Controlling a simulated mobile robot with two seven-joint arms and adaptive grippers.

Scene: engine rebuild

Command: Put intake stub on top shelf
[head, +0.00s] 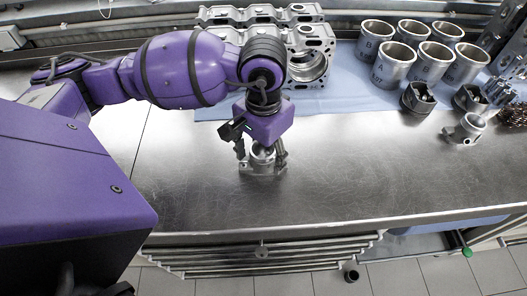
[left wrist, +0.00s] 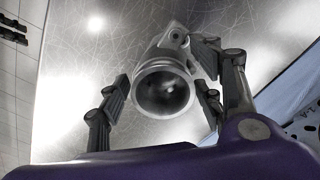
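The intake stub (head: 263,161), a short grey metal tube with a flanged foot, stands on the bare steel bench near its front edge. My left gripper (head: 261,155) points down over it, with one finger on each side. In the left wrist view, the stub's round open mouth (left wrist: 163,90) lies between the two fingers of the left gripper (left wrist: 160,96). Narrow gaps show between the fingers and the tube, so the gripper looks open. My right gripper is not in view. I cannot make out a top shelf for certain.
Engine castings (head: 305,50) stand on a blue mat (head: 345,92) behind my left arm. Several lettered cylinder sleeves (head: 392,66) and pistons (head: 418,98) are at the right, with a similar small metal part (head: 466,129).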

